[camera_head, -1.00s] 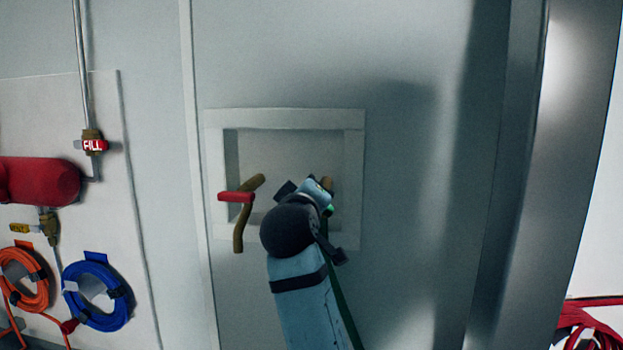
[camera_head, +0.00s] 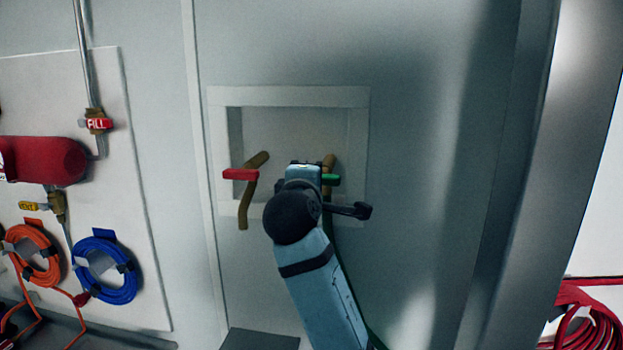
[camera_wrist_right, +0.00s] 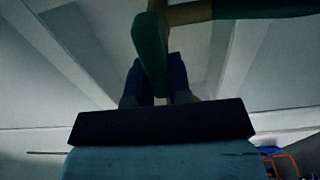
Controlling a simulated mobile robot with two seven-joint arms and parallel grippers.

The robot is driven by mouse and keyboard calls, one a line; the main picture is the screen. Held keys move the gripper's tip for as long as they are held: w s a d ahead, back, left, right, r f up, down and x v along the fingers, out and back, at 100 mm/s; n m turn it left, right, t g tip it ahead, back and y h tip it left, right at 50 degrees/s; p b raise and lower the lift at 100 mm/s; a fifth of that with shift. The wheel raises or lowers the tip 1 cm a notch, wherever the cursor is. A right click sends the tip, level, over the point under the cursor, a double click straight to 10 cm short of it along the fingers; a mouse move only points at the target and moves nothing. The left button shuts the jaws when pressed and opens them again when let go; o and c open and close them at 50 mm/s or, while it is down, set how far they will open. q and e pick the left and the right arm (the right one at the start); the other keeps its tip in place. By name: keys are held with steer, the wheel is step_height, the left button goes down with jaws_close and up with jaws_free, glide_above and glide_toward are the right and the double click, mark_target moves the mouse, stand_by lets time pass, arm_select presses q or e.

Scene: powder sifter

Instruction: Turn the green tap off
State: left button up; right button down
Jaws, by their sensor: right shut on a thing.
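The green tap is a brass spout in a recessed wall box, with a green handle (camera_head: 331,180) whose visible end points sideways to the right in the head view. My right gripper (camera_head: 305,166) covers the rest of the handle. In the right wrist view the green handle (camera_wrist_right: 151,55) runs down between the two fingers of the right gripper (camera_wrist_right: 157,80), which is shut on it. Brass and another green piece (camera_wrist_right: 265,9) show at the top there. My left gripper is not in view.
A brass tap with a red handle (camera_head: 241,174) is close to the left in the same wall box (camera_head: 290,96). A panel with blue (camera_head: 108,290) and orange coils is further left. A metal upright (camera_head: 522,200) stands at the right, with a red coil beyond.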

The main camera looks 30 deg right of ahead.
steer(key=shift+r, duration=0.1)
stand_by(0.4)
steer(key=c, duration=1.1)
jaws_free()
steer(key=shift+o, duration=0.2)
steer(key=b+v, duration=0.3)
steer(key=v, duration=1)
steer(key=shift+s+a+b, duration=0.2)
steer(key=shift+s+b, duration=0.1)
